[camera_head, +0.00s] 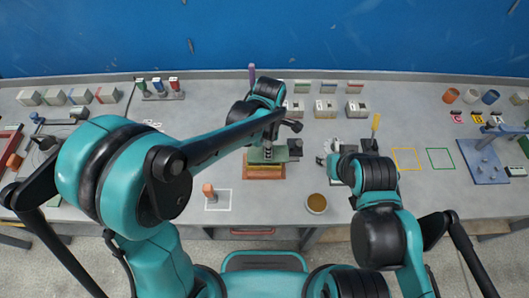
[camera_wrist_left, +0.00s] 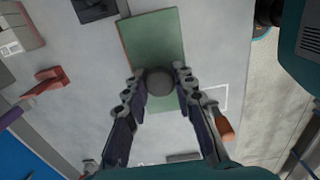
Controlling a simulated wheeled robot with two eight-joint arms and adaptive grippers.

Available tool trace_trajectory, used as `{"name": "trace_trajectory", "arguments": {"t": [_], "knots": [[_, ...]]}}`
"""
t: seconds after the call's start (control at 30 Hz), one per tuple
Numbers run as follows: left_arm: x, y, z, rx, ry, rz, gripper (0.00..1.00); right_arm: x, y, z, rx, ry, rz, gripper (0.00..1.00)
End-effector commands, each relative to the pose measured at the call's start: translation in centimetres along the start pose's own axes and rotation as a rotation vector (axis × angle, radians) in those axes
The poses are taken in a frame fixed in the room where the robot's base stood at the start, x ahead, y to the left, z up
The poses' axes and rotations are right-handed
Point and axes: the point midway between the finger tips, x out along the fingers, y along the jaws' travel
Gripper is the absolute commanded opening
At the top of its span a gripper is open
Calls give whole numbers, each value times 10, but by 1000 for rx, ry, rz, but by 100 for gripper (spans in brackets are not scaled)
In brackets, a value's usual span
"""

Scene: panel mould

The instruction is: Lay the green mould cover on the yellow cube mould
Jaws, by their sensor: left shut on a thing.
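The green mould cover (camera_head: 256,156) is a flat plate with a round grey knob. My left gripper (camera_head: 267,150) is shut on that knob. The left wrist view shows the cover (camera_wrist_left: 152,40) large, with the fingers of the left gripper (camera_wrist_left: 159,80) on both sides of the knob. In the head view the cover appears over an orange-yellow block, probably the yellow cube mould (camera_head: 264,173). Whether they touch is unclear. The wrist view does not show the mould clearly. My right gripper (camera_head: 326,160) is small and partly hidden by its arm at the right; its opening is unclear.
A brown bowl (camera_head: 316,204) stands right of the mould, near the front edge. An orange-handled tool (camera_head: 208,192) stands by a white outlined square. Several grey blocks (camera_head: 325,108) stand behind. Yellow (camera_head: 406,149) and green (camera_head: 440,149) outlines at the right are empty.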

Motion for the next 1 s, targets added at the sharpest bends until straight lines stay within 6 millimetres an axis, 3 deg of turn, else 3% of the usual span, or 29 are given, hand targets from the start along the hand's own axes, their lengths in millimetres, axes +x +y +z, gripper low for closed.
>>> {"name": "trace_trajectory", "arguments": {"t": [0.2,0.53,1.0], "knots": [[14,20,-12,-1,0,0,0,4,0,3,0,0,0,40],[53,21,-13,0,0,0,0,13,0,9,0,0,0,40],[61,20,-13,0,0,0,0,18,0,12,0,0,0,40]]}}
